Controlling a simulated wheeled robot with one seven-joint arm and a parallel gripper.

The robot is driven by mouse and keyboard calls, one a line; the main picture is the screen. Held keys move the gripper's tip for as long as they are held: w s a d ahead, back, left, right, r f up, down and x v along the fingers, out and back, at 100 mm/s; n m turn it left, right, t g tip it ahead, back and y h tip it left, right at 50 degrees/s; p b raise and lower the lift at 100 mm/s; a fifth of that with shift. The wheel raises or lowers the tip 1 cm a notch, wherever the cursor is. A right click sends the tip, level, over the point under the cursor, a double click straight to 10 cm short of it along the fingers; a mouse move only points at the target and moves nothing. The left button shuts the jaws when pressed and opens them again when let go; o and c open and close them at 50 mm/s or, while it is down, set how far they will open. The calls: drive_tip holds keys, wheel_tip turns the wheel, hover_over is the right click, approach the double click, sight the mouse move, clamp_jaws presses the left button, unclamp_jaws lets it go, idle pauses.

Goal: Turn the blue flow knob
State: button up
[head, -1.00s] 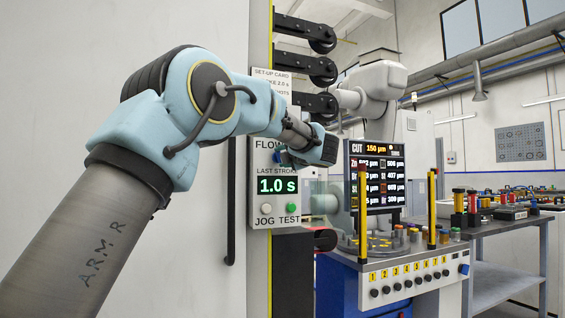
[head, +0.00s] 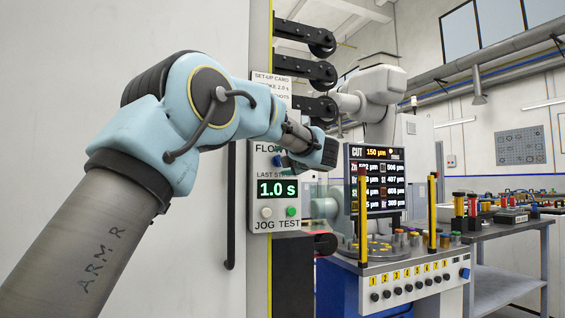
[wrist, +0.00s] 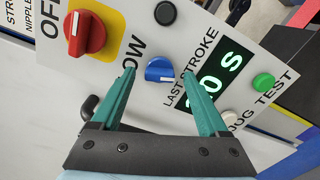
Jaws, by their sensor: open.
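The blue flow knob (wrist: 160,70) is on a white control panel (wrist: 222,22), between the word FLOW and the LAST STROKE display. In the head view, part of the blue knob (head: 277,160) shows just left of my gripper (head: 290,164). In the wrist view my gripper (wrist: 159,71) is open, with one teal finger on each side of the knob. A gap shows between the knob and each finger. I cannot tell how far the fingertips are from the panel face.
A red knob (wrist: 86,34) on a yellow plate is left of the blue knob. A black button (wrist: 165,13) is above the blue knob.

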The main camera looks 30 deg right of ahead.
drive_tip(key=s+a+b, duration=0.1)
drive_tip(key=s, duration=0.9)
drive_tip(key=shift+s+b, duration=0.4)
drive_tip(key=shift+a, duration=0.1)
